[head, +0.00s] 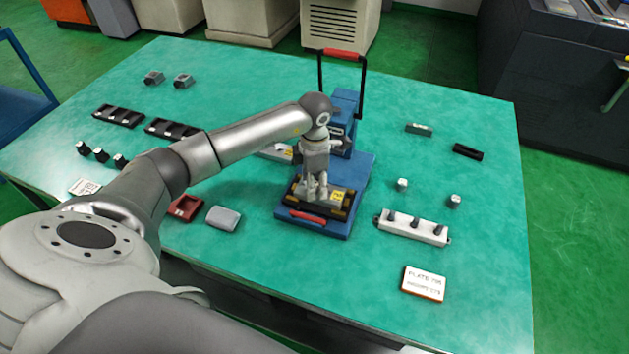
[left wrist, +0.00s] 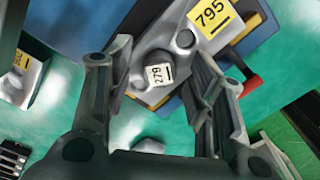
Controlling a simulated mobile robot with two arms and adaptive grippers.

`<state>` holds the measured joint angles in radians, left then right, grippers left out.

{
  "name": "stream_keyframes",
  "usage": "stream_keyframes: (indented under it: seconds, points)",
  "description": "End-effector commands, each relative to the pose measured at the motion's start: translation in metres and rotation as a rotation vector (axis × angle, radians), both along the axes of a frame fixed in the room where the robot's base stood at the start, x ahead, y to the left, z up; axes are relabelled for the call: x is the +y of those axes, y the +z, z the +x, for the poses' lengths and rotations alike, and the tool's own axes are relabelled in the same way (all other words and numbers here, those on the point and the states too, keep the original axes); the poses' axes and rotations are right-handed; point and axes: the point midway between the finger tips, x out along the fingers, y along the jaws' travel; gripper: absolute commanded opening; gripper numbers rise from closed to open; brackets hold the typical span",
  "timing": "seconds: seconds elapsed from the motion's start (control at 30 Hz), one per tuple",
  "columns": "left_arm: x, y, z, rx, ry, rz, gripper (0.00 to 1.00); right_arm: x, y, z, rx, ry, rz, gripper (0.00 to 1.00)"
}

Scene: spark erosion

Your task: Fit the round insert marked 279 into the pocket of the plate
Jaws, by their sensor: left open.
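The round insert marked 279 (left wrist: 158,75) has a white label and shows between my left gripper's fingers in the left wrist view. It is at the grey plate, whose yellow label reads 795 (left wrist: 211,18); I cannot tell whether it is seated in a pocket or only above it. A dark round feature (left wrist: 185,39) shows on the plate beside it. In the head view the plate's yellow label (head: 338,197) shows on the blue fixture (head: 358,172). My left gripper (head: 313,196) points down over the plate, its fingers open and apart around the insert. My right gripper is not in view.
A card (head: 424,283) lies at the front right. A white rack with dark pegs (head: 412,228) and two small round parts (head: 402,184) stand right. The fixture's tall black handle with red grip (head: 343,54) rises behind. A red tray (head: 186,207) and grey box (head: 223,218) lie left.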

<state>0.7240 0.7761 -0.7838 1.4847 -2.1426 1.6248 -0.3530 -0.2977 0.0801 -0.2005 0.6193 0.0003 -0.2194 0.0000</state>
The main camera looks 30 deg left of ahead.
Motion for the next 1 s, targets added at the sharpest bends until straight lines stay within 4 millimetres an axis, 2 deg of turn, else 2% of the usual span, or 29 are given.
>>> stream_keyframes:
  seconds: [0.17, 0.4, 0.6, 0.77, 1.0]
  points:
    - [0.001, 0.020, 0.001, -0.005, 0.000, 0.001, 0.49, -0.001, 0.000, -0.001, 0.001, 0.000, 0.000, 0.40]
    - [0.001, 0.072, 0.002, -0.006, 0.000, 0.001, 0.49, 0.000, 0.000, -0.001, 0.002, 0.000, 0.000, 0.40]
    - [0.000, 0.105, 0.001, -0.005, 0.000, 0.001, 0.49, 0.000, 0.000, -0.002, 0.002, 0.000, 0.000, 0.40]
    - [0.001, 0.118, 0.001, -0.002, 0.001, 0.001, 0.49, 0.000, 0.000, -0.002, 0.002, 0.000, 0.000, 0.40]
    - [0.000, 0.120, 0.001, -0.001, 0.001, 0.000, 0.49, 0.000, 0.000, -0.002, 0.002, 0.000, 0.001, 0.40]
